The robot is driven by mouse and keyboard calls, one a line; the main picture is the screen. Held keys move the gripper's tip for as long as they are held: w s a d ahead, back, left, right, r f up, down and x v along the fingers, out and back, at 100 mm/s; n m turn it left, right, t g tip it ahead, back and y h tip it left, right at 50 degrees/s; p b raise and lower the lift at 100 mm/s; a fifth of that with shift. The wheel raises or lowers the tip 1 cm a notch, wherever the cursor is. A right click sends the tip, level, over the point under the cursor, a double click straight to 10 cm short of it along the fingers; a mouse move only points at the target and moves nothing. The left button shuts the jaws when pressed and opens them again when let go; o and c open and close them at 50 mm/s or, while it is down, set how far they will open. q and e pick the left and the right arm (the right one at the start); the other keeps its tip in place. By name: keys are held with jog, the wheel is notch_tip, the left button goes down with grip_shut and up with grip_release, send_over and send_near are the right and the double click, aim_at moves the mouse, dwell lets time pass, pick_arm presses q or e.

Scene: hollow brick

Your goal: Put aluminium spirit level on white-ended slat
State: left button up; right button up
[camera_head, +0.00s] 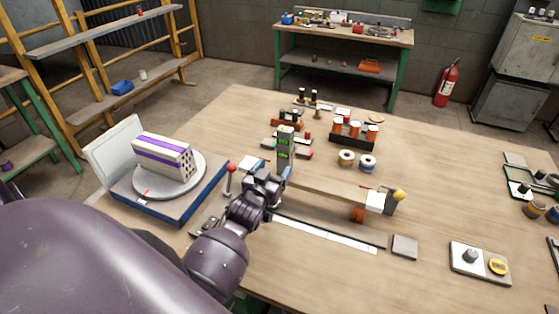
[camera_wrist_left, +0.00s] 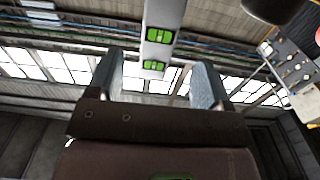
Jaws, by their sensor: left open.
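The aluminium spirit level (camera_head: 285,146) is a silver bar with green vials. It looks upright in the head view, just beyond my left gripper (camera_head: 277,190). In the left wrist view the level (camera_wrist_left: 158,22) comes down from the top edge, between the two fingers of my left gripper (camera_wrist_left: 160,72). The fingers are open, with a gap on each side of the bar. The white-ended slat (camera_head: 325,188) is a thin wooden strip running right from behind my gripper to a white end. The gripper hides its left part. My right gripper is not in view.
A long white strip (camera_head: 325,234) lies in front of the slat. Two wire spools (camera_head: 346,157) and a rack of orange reels (camera_head: 354,132) stand behind. A turntable (camera_head: 170,187) is at left.

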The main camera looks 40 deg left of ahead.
pick_arm(q)
jog(key=shift+v, duration=1.9)
jog(key=shift+s+d, duration=0.1)
